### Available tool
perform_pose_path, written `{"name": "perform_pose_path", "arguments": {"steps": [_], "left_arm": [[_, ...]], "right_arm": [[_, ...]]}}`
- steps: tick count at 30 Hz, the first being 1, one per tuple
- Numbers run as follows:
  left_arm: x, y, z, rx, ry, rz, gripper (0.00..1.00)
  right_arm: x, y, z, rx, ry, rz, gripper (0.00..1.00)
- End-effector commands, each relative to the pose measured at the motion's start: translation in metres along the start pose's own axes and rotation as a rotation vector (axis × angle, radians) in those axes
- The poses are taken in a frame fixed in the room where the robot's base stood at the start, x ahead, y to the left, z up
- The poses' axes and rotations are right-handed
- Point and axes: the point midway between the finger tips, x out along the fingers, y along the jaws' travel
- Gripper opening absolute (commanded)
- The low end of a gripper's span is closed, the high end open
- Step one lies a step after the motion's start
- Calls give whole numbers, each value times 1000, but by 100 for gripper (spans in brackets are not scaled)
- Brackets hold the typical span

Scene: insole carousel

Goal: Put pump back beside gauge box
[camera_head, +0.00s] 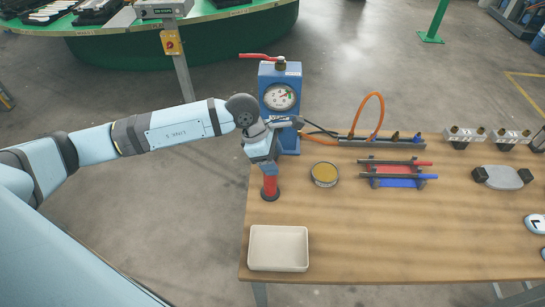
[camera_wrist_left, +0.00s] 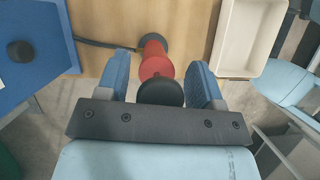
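The pump (camera_head: 269,187) is a red cylinder on a round black base. It stands upright on the table just in front of the blue gauge box (camera_head: 290,142). My left gripper (camera_head: 263,152) is above the pump, close to the front of the gauge box. In the left wrist view the blue fingers (camera_wrist_left: 160,82) stand apart on either side of the pump's black top knob (camera_wrist_left: 160,93), with small gaps showing. The pump's red body (camera_wrist_left: 155,62) lies beyond the fingertips. The gauge box (camera_wrist_left: 28,55) is at the left there. My right gripper is not seen.
An empty cream tray (camera_head: 278,268) lies at the table's front left corner. A round tin (camera_head: 324,174), an orange hose (camera_head: 380,115) and a rack with red and blue rods (camera_head: 397,182) are to the right. The front middle of the table (camera_head: 400,245) is clear.

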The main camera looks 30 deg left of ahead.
Motion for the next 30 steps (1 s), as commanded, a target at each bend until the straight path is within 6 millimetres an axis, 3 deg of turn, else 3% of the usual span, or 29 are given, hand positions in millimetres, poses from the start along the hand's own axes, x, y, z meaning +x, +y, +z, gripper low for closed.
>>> {"name": "perform_pose_path", "arguments": {"steps": [12,24,30], "left_arm": [[-8,1,1,0,0,2,64],[-89,1,1,1,0,3,64],[-116,0,1,0,0,1,64]], "right_arm": [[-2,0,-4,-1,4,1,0],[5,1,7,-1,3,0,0],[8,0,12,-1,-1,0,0]]}}
